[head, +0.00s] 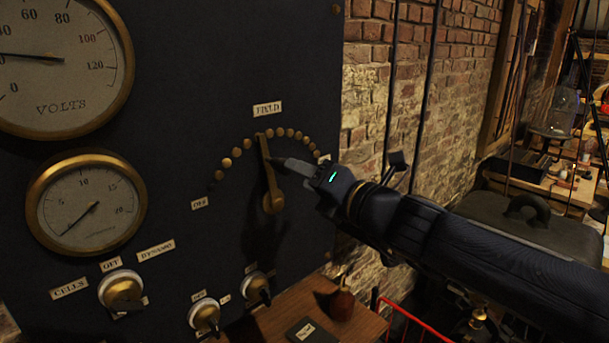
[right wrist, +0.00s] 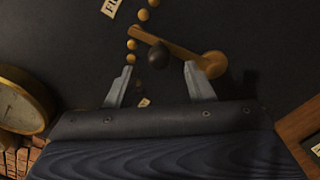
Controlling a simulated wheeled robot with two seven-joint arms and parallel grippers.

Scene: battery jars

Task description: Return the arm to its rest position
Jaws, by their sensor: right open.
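My right gripper (head: 281,162) reaches in from the right in the head view, its tip at the brass field lever (head: 270,180) on the dark panel. In the right wrist view the two fingers of my right gripper (right wrist: 160,88) are spread apart. The lever's dark knob (right wrist: 158,55) shows between and just beyond the fingertips; I cannot tell whether they touch it. The lever arm (right wrist: 185,45) points up among the brass studs, near the FIELD label (head: 267,109). My left gripper is not in view.
The panel carries a volts gauge (head: 60,65), a smaller gauge (head: 87,202) and several knobs along its bottom. A wooden ledge (head: 340,322) sits below the lever. A brick wall (head: 365,110) and a dark lidded case (head: 530,222) are at the right.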

